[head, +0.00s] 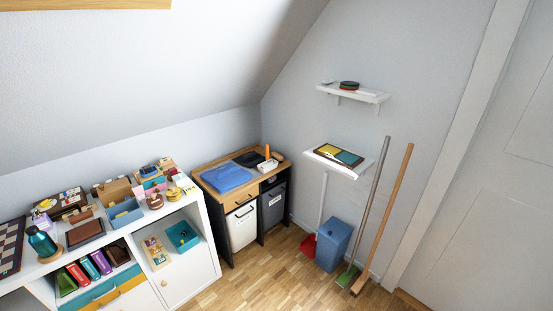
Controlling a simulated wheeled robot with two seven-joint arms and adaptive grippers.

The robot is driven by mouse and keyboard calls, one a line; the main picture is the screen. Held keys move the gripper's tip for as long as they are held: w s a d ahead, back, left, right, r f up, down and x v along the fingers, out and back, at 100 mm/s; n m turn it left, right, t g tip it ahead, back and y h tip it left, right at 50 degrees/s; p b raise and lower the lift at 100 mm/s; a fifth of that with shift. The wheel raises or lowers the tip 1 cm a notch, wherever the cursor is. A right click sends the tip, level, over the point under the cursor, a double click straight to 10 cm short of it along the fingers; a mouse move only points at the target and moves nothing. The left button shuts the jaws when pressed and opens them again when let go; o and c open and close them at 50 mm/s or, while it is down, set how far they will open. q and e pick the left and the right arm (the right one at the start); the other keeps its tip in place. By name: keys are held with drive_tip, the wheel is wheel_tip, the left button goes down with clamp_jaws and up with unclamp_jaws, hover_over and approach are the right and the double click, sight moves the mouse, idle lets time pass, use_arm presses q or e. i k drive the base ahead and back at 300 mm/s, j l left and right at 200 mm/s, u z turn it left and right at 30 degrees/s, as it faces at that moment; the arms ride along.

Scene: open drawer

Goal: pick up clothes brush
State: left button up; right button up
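Neither of my grippers is in view. I cannot make out the clothes brush for sure. On the wooden-topped cabinet (213,187), a small whitish and dark object (267,166) lies near the right edge and could be a brush, but it is too small to tell. An upright orange item (267,152) stands just behind it. A folded blue cloth (228,177) and a dark folded cloth (249,159) lie on the same top.
A white shelf unit (206,240) crowded with boxes and books stands at left. Two wall shelves (378,97) (366,169) hang at right. A blue bin (333,245), a red dustpan (308,246) and long-handled brooms (385,215) stand below. Wooden floor (270,280) in front is clear.

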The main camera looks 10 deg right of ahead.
sight(275, 156)
drive_tip(key=i+l, duration=0.2)
drive_tip(key=i, duration=0.3)
drive_tip(key=i+l, duration=0.25)
drive_tip(key=i, duration=0.25)
drive_tip(key=i+l+z, duration=0.1)
drive_tip(key=i, duration=0.35)
drive_tip(key=i+l, duration=0.3)
drive_tip(key=i, duration=0.2)
